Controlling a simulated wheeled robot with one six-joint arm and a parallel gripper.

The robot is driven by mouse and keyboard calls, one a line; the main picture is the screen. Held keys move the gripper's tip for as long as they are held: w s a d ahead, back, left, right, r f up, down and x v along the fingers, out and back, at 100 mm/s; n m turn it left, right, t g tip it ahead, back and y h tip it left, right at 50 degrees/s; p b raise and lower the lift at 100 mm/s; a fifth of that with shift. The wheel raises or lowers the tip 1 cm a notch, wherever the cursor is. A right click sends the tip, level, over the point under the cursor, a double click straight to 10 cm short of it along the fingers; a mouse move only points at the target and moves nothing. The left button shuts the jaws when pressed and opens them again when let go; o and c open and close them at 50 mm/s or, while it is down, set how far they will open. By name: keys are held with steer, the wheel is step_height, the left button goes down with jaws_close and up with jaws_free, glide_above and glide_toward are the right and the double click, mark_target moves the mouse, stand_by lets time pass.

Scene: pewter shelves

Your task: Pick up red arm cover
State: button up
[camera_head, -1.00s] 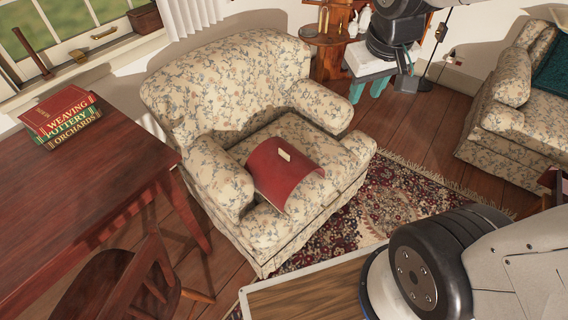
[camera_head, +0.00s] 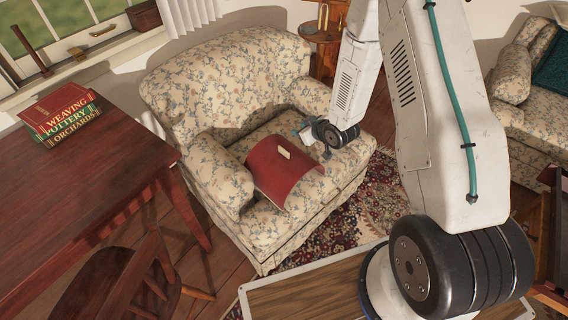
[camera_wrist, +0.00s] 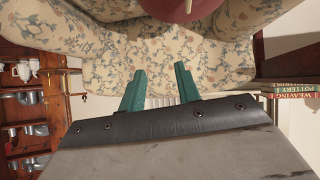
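The red arm cover (camera_head: 282,172) is a curved red sheet with a small pale tag or handle on top. It lies on the seat of the floral armchair (camera_head: 225,85). In the wrist view the red cover (camera_wrist: 180,8) shows only partly, at the top edge. My gripper (camera_wrist: 160,70) has two teal fingers set apart with nothing between them. In the head view my gripper (camera_head: 306,134) is small and partly hidden by my wrist, by the chair's right armrest, just right of and behind the cover. I see no contact with it.
A dark red wooden table (camera_head: 75,185) with stacked books (camera_head: 60,117) stands at left, with a wooden chair (camera_head: 130,275) in front. A patterned rug (camera_head: 350,225) lies before the armchair. A second floral sofa (camera_head: 515,110) is at right. Shelves (camera_wrist: 25,115) show in the wrist view.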

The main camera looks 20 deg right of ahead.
steer(key=t+y, duration=0.2)
glide_toward(288, 153)
steer(key=x, duration=0.5)
steer(key=shift+w+d, duration=0.1)
steer(key=shift+d, duration=0.05)
steer(key=shift+w+f, duration=0.15)
steer(key=shift+f, duration=0.1)
steer(key=x, duration=0.7)
steer(key=shift+w+a, duration=0.1)
steer(key=shift+a, duration=0.1)
steer(key=shift+r, duration=0.1)
steer(key=shift+c, duration=0.3)
jaws_close()
